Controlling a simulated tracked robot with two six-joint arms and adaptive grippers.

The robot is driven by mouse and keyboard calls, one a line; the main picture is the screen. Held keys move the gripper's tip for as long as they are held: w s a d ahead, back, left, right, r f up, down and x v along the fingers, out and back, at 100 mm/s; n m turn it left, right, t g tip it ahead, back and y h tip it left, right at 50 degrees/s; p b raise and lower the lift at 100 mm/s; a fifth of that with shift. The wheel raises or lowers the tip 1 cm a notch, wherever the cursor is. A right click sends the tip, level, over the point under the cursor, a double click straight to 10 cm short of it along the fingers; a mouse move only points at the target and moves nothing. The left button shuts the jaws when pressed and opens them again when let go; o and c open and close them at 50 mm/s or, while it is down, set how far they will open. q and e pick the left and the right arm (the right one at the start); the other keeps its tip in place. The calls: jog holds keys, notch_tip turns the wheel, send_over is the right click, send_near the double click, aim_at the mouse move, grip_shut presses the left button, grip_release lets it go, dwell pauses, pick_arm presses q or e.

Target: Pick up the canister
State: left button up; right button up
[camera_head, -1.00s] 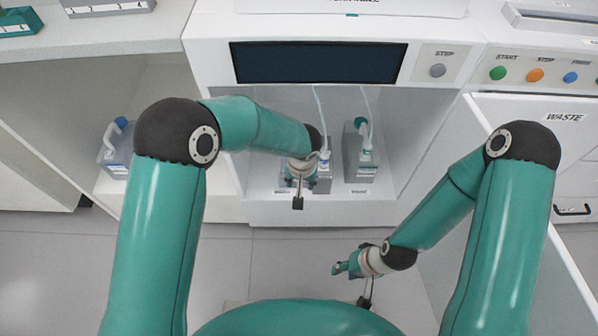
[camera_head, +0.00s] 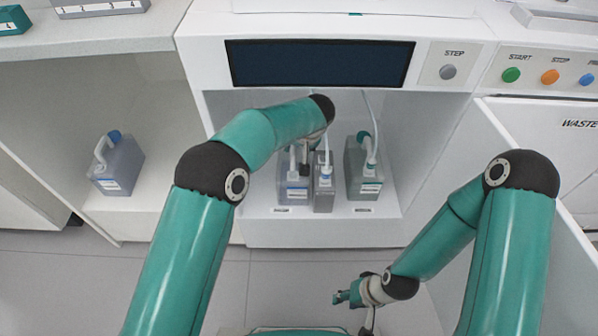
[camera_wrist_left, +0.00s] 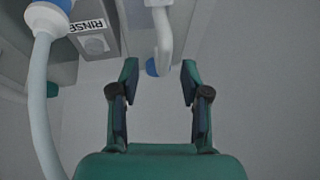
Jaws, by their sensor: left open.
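Three containers stand in the machine's alcove: a grey canister (camera_head: 293,190) with a white handle on the left, a narrow bottle (camera_head: 323,195) with a tube in the middle, and a grey canister with a teal cap (camera_head: 368,180) on the right. Another grey canister with a blue cap (camera_head: 117,165) stands on the left shelf. My left gripper (camera_head: 305,162) is over the alcove's left canister, partly hidden by its wrist. In the left wrist view the open fingers (camera_wrist_left: 160,80) point at a white handle (camera_wrist_left: 162,35), which lies just beyond them. My right gripper (camera_head: 345,297) hangs low, away from the containers.
The alcove has side walls and a front ledge (camera_head: 320,230). The narrow bottle's tube (camera_wrist_left: 38,110) runs close to my left gripper, beside a RINSE label (camera_wrist_left: 88,24). An open white panel (camera_head: 520,150) is at the right. Floor in front is clear.

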aim_at(294, 148)
pick_arm(q)
jog(key=shift+w+a, duration=0.25)
jog(key=shift+w, duration=0.25)
jog(key=b+x, duration=0.1)
jog(key=x, duration=0.4)
jog(key=shift+c, duration=0.2)
grip_shut()
jog(key=shift+w, duration=0.1)
